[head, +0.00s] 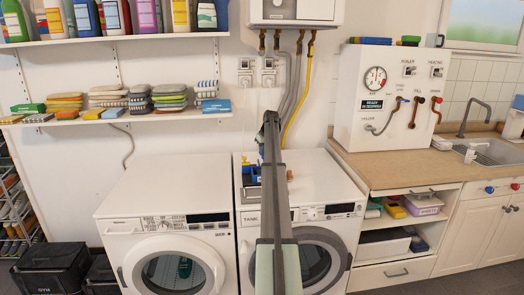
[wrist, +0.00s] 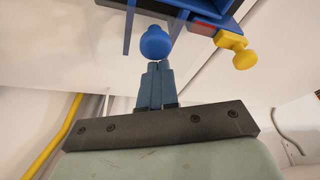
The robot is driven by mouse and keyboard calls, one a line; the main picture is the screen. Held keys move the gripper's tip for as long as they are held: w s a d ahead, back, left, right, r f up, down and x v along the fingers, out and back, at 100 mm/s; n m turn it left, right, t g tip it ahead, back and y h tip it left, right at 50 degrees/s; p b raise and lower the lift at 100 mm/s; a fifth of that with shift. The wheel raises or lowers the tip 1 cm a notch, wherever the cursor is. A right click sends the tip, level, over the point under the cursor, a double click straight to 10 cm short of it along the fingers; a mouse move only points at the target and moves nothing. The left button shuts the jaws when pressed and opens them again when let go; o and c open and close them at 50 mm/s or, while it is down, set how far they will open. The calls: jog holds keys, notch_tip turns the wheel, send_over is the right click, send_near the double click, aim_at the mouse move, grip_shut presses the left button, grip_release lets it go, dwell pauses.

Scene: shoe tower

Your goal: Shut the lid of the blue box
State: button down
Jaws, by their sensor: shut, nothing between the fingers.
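The blue box (head: 248,178) stands on top of the right washing machine, partly hidden behind my arm in the head view. A small yellow knob (head: 245,159) shows at its upper left. In the wrist view, part of a blue structure (wrist: 222,22) fills the top, with a yellow knob (wrist: 238,52) and a round blue knob (wrist: 155,42). My gripper (wrist: 154,66) is shut and empty, its fingertips right by the blue knob; I cannot tell whether they touch it. The lid's angle is hidden by my arm in the head view.
The left washer (head: 150,185) has a bare top. Pipes, including a yellow one (head: 296,90), run down the wall behind. A wooden counter (head: 415,163) stands at right.

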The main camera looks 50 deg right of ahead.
jog(key=s+a, duration=0.7)
jog(key=shift+s+a, duration=0.35)
jog(key=shift+w+d, duration=0.25)
jog(key=shift+d, duration=0.05)
jog(key=shift+w, duration=0.1)
